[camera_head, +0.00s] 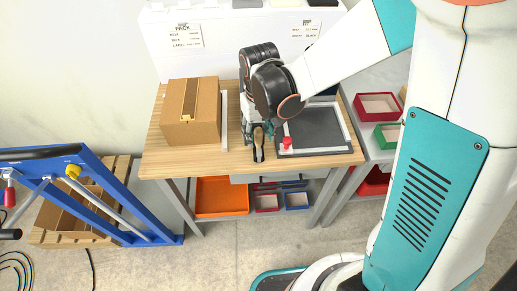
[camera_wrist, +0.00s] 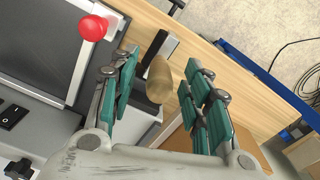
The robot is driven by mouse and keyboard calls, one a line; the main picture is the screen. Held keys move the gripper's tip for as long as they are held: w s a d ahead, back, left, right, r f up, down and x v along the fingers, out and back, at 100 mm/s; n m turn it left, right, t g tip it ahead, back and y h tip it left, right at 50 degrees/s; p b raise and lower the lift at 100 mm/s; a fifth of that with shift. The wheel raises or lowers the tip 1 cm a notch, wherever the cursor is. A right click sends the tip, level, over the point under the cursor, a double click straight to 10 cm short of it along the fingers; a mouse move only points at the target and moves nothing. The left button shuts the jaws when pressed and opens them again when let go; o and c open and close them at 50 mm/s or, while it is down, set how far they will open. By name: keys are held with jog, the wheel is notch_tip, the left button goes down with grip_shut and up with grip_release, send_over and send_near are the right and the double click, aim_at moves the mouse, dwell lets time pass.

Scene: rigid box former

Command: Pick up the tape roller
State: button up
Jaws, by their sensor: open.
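What looks like the tape roller shows in the wrist view as a tan rounded handle (camera_wrist: 158,80) with a dark part (camera_wrist: 158,48) beyond it. The handle lies between the two teal-padded fingers of my gripper (camera_wrist: 160,92), with a gap on both sides. My gripper is open, and I see no contact. In the head view a black and tan tool (camera_head: 258,145), likely the same roller, lies near the front edge of the wooden table. My gripper (camera_head: 268,128) is just above and behind it there, and my wrist hides part of that area.
A cardboard box (camera_head: 190,112) stands left on the table (camera_head: 235,161). A dark grey panel machine (camera_head: 315,130) with a red knob (camera_head: 287,143) is right of the roller; the knob is close to my fingers in the wrist view (camera_wrist: 93,27). A blue frame (camera_head: 105,190) stands left.

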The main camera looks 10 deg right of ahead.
aim_at(258, 139)
jog(key=f+b, duration=0.2)
jog(key=f, duration=0.2)
jog(key=shift+w, duration=0.2)
jog(key=shift+a, duration=0.1)
grip_shut()
jog(key=shift+r, duration=0.2)
notch_tip(258, 139, up, 20)
jog(key=p, duration=1.3)
jog(key=shift+f+p, duration=0.15)
jog(key=shift+p, duration=0.25)
